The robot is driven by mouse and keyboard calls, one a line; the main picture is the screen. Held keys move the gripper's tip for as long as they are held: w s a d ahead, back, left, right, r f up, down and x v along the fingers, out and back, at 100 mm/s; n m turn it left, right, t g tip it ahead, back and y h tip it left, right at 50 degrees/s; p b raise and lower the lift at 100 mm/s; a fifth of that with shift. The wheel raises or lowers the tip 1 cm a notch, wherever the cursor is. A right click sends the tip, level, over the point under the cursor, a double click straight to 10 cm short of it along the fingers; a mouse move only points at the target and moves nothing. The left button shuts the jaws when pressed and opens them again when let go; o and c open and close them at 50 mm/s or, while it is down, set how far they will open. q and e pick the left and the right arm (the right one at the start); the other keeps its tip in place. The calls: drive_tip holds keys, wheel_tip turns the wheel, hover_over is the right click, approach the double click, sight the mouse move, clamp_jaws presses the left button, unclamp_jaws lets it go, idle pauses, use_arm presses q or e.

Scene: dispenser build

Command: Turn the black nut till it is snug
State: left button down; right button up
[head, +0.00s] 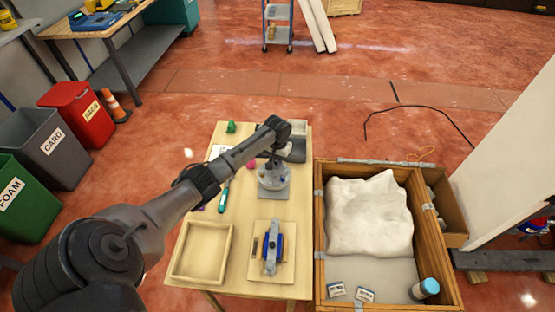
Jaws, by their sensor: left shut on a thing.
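My left arm reaches in from the left, and its wrist is bent down over the table. My left gripper (271,165) points down at the top of a clear round container (273,179) that stands on a grey pad. The gripper is shut at the container's top. The black nut is not clearly visible; the fingers and wrist cover that spot, and it is too small to tell how the nut sits. My right gripper is not in view.
The wooden table (240,212) holds an empty wooden tray (202,250), a blue and grey device (272,246) on a board, and a teal marker (223,200). To the right, a wooden crate (320,235) holds a white bag (368,215) and a blue-capped jar (426,289).

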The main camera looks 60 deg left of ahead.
use_arm(q)
drive_tip(key=shift+r+m+p, duration=0.2)
drive_tip(key=shift+m+p, duration=0.6)
drive_tip(key=shift+p, duration=0.3)
drive_tip(key=shift+m+p, duration=0.7)
drive_tip(key=shift+m, duration=0.1)
drive_tip(key=m+p, duration=0.1)
drive_tip(key=m, duration=0.1)
drive_tip(key=shift+d+f+m, duration=0.1)
drive_tip(key=shift+m, duration=0.3)
drive_tip(key=shift+m+p, duration=0.55)
drive_tip(key=shift+m, duration=0.35)
drive_tip(key=shift+f+m, duration=0.1)
drive_tip(key=shift+m, duration=0.2)
drive_tip(key=c, duration=1.1)
unclamp_jaws()
drive_tip(key=shift+o, duration=0.2)
